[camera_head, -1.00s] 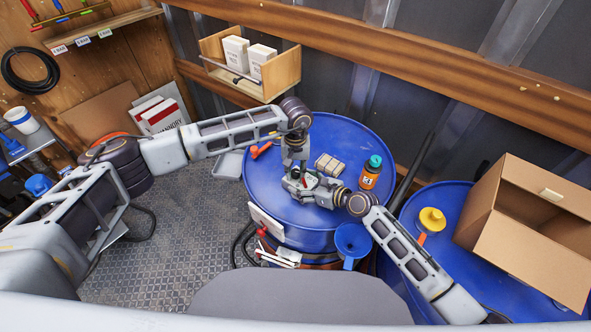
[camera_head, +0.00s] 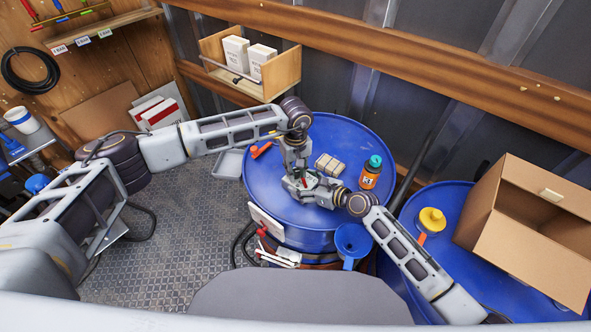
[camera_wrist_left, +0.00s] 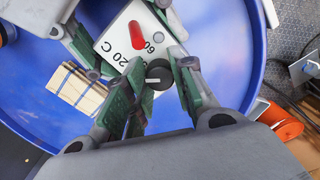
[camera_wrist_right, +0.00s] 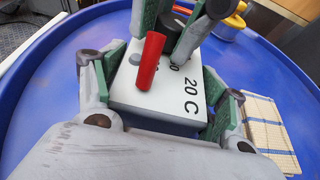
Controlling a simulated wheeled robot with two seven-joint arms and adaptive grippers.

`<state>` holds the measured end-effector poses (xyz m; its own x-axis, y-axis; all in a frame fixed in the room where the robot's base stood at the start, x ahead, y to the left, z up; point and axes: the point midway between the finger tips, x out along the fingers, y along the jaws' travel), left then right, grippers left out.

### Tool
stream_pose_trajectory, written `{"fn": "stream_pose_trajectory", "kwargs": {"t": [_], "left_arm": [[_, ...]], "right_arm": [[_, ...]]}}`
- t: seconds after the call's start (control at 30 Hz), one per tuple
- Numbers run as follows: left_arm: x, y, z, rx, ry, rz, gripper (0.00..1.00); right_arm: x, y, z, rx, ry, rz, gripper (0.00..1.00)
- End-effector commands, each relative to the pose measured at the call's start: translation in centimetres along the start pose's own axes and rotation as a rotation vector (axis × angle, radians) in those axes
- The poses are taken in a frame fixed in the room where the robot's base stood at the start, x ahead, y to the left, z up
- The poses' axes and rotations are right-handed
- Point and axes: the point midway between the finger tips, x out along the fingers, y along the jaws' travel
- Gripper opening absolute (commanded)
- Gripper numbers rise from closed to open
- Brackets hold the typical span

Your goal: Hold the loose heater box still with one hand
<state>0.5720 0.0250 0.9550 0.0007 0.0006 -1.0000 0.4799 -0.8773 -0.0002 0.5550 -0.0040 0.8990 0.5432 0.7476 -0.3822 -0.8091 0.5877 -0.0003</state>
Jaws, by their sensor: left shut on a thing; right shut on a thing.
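The heater box is a small white block with "20 C" and "60" printed on top, a red lever and a black knob (camera_wrist_left: 158,74). It sits on the blue drum lid and shows in the right wrist view (camera_wrist_right: 150,108); in the head view the grippers mostly cover it. My right gripper (camera_wrist_right: 160,100) is shut on the box, one finger on each side. My left gripper (camera_wrist_left: 160,88) comes from above and is shut on the knob, whose white pointer line points left in the left wrist view. The red lever (camera_wrist_right: 151,60) stands up beside the knob, clear of the fingers.
A second drum at right bears a yellow-topped item (camera_head: 432,220) and an open carton (camera_head: 530,230).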

Motion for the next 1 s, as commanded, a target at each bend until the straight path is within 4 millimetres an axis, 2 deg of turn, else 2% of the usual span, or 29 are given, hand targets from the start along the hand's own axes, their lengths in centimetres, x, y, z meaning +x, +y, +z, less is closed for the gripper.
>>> {"fn": "stream_pose_trajectory", "kwargs": {"t": [0.7, 1.0], "left_arm": [[-0.05, 0.09, 0.21, -0.549, -0.004, 0.001, 0.01], [-0.04, 0.09, 0.26, -0.707, -0.004, 0.000, 0.01]], "right_arm": [[0.02, -0.04, -0.28, 0.001, 0.005, -0.001, 0.35], [0.02, -0.04, -0.29, 0.001, 0.005, -0.001, 0.35]]}}
